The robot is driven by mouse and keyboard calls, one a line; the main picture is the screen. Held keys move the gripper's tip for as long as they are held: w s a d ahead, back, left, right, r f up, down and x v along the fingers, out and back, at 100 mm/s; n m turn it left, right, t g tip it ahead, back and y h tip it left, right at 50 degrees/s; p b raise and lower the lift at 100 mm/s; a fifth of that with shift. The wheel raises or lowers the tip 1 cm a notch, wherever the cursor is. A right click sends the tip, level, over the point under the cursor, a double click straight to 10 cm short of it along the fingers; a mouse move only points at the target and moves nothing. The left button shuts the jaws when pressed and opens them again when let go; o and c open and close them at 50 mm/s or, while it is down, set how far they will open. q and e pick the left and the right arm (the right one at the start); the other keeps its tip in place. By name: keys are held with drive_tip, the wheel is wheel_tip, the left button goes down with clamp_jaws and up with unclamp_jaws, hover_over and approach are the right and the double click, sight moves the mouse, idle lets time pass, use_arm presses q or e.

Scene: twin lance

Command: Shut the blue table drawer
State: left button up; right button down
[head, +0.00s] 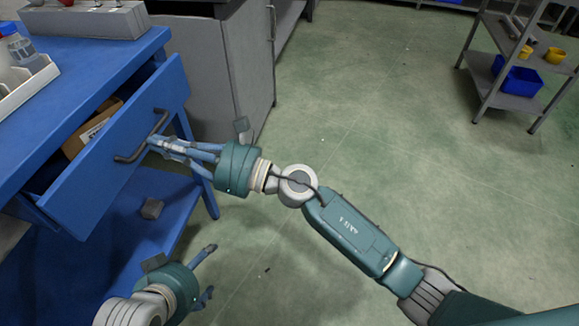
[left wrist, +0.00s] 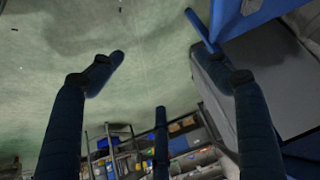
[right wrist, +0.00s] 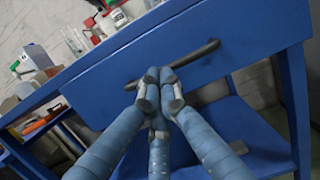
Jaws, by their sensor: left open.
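The blue drawer (head: 117,150) stands pulled out from the blue table (head: 100,62), with its inside showing at the top. Its dark bar handle (head: 128,157) is on the front face; the right wrist view shows the handle (right wrist: 196,58) close up. My right gripper (head: 152,146) is at the drawer front beside the handle, its fingers brought together; in the right wrist view its fingertips (right wrist: 160,80) overlap the handle, and I cannot tell if they touch it. My left gripper (head: 209,270) is open and empty, low in front of the table; its fingers are spread in the left wrist view (left wrist: 165,75).
A cardboard box (head: 88,132) lies in the drawer. A small grey block (head: 152,208) sits on the table's lower shelf. A grey cabinet (head: 215,70) stands beyond the table. A metal rack (head: 510,100) is at the far right. The green floor between is clear.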

drive_tip(key=x, duration=0.3)
drive_tip(key=f+b+x, duration=0.1)
drive_tip(key=x, duration=0.1)
drive_tip(key=shift+w+a, duration=0.15)
drive_tip(key=shift+a, duration=0.25)
use_arm(q)
drive_tip(key=w+d+r+t+h, duration=0.1)
drive_tip(key=w+d+r+t, duration=0.1)
drive_tip(key=w+r, duration=0.3)
drive_tip(key=shift+w+d+r+t, duration=0.15)
drive_tip(key=shift+w+d+t, duration=0.15)
drive_tip(key=shift+w+t, duration=0.45)
use_arm(e)
drive_tip(key=shift+r, duration=0.2)
drive_tip(key=shift+d+f, duration=0.1)
drive_tip(key=shift+d, duration=0.05)
use_arm(q)
drive_tip(key=shift+a, duration=0.1)
use_arm(e)
approach(134, 137)
drive_tip(key=shift+v, duration=1.5)
